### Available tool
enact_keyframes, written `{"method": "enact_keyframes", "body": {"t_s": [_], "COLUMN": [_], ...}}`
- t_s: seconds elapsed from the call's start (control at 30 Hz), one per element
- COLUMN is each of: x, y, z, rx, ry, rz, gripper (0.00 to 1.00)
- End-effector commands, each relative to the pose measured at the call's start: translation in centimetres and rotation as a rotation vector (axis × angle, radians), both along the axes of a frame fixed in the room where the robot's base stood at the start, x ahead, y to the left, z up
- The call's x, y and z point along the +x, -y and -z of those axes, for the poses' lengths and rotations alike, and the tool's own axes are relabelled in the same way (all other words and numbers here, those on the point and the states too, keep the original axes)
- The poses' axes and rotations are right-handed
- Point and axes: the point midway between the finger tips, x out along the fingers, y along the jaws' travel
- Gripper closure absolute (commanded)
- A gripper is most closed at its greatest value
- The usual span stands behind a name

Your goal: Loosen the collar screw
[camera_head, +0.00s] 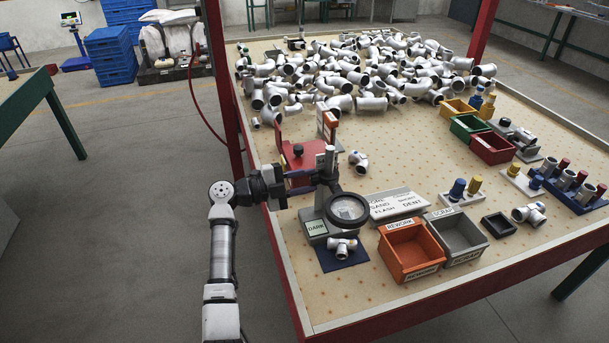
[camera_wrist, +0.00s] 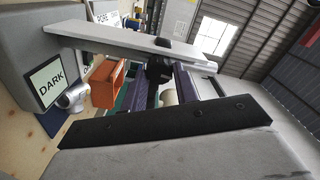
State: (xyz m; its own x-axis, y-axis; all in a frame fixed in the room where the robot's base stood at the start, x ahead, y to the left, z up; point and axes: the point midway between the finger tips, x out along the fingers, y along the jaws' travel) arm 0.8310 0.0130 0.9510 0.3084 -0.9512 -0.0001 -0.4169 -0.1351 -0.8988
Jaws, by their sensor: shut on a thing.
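The magnifier stand has a grey base (camera_head: 313,225) with a DARK label, an upright pale post (camera_head: 331,165) and a round lens (camera_head: 347,209) in a black ring. My gripper (camera_head: 312,181) reaches in from the left at the post's collar, level with the lens arm. It is shut on the collar screw, which its jaws hide in the head view. In the wrist view a small black part (camera_wrist: 159,69) shows near the jaws; I cannot tell if it is the screw. The DARK label (camera_wrist: 49,85) shows at left. A casting (camera_head: 342,246) lies on a blue mat (camera_head: 328,262) below the lens.
An orange REWORK bin (camera_head: 409,275) and a grey SCRAP bin (camera_head: 471,258) stand right of the stand. A red fixture (camera_head: 303,155) is close behind my gripper. Many castings (camera_head: 370,70) cover the table's back. The aisle at left is clear.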

Motion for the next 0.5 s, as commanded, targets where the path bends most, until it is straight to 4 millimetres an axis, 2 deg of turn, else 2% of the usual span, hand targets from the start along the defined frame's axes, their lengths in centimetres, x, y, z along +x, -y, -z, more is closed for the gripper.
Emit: {"method": "enact_keyframes", "body": {"t_s": [0.5], "x": [0.09], "y": [-0.11], "z": [-0.04], "rx": [-0.027], "ry": [-0.082], "rz": [-0.005], "gripper": [0.93]}}
